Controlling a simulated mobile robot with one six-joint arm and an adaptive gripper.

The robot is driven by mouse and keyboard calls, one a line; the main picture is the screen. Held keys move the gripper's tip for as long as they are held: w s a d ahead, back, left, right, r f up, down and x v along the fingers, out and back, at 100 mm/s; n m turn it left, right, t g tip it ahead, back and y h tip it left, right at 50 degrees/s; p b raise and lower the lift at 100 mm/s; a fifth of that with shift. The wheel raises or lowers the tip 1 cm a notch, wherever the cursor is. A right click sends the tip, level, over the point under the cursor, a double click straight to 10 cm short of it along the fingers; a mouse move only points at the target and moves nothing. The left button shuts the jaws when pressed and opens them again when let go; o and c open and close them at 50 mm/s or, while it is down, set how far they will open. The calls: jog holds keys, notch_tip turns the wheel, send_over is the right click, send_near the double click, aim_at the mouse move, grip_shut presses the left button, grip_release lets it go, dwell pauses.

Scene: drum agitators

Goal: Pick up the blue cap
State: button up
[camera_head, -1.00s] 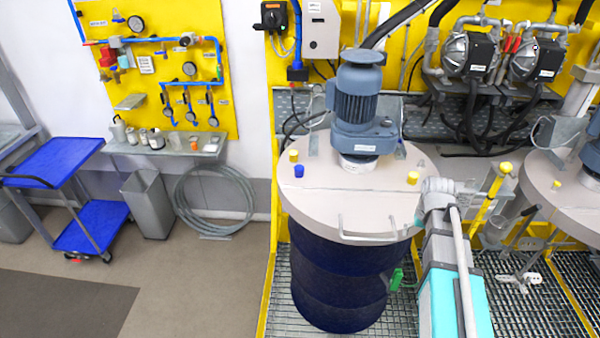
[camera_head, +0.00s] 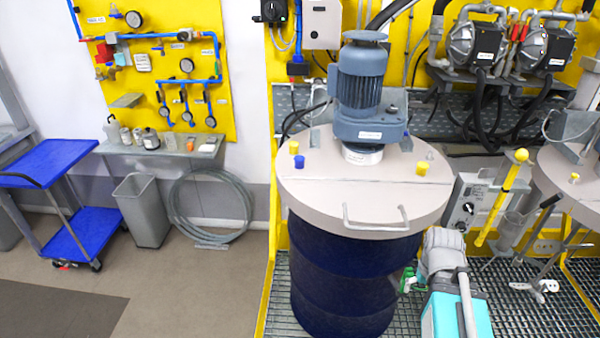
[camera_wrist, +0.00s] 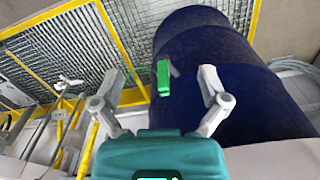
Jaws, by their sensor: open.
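The blue cap (camera_head: 299,161) sits on the pale round lid (camera_head: 325,202) of the dark blue drum, near the lid's left edge. A yellow cap (camera_head: 294,147) stands just behind it. My gripper (camera_wrist: 160,78) is open and empty in the wrist view. It faces the side of the drum (camera_wrist: 200,50), with a green part (camera_wrist: 163,78) showing between its fingers. The blue cap is not in the wrist view. In the head view my arm is low at the drum's right side, away from the cap, and the fingers cannot be made out.
A blue-grey motor (camera_head: 361,85) rises from the lid behind the caps. Another yellow cap (camera_head: 423,168) is on the lid's right. A metal handle (camera_head: 375,224) is at its front. A second lid (camera_head: 577,175) stands at the right.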

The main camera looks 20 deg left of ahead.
jog(key=shift+f+b, duration=0.4)
jog(key=shift+f, duration=0.35)
